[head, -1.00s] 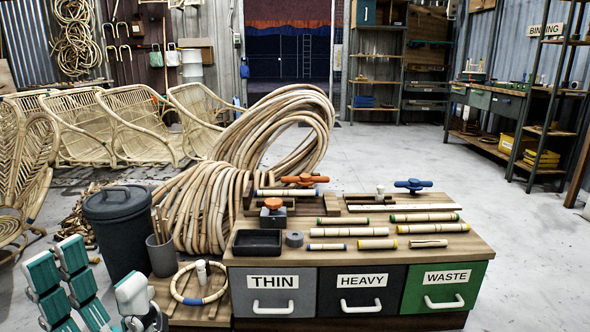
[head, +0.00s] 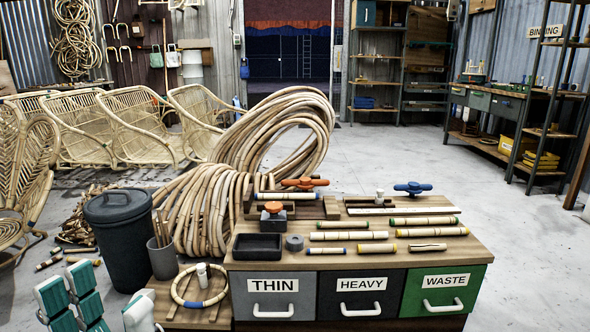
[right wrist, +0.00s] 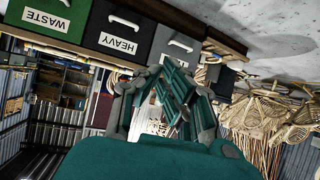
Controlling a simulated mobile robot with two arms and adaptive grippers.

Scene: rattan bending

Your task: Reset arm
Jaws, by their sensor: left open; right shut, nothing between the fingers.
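My left gripper (head: 67,286) is at the lower left of the head view, cut off by the bottom edge. Its two teal fingers are apart with nothing between them. A white part of my arm (head: 140,312) shows to its right. My right gripper (right wrist: 176,80) is shut and empty in the right wrist view, and it is not in the head view. The drawer fronts appear upside down behind it, with the HEAVY drawer (right wrist: 112,45) and WASTE drawer (right wrist: 50,40) at upper left.
The workbench (head: 470,250) holds several rattan pieces, clamps and a black tray (head: 257,247). A dark bin (head: 119,235) and a rattan ring (head: 199,303) on a low wooden stand are left of it. Coiled rattan (head: 205,210) lies behind. Floor at right is clear.

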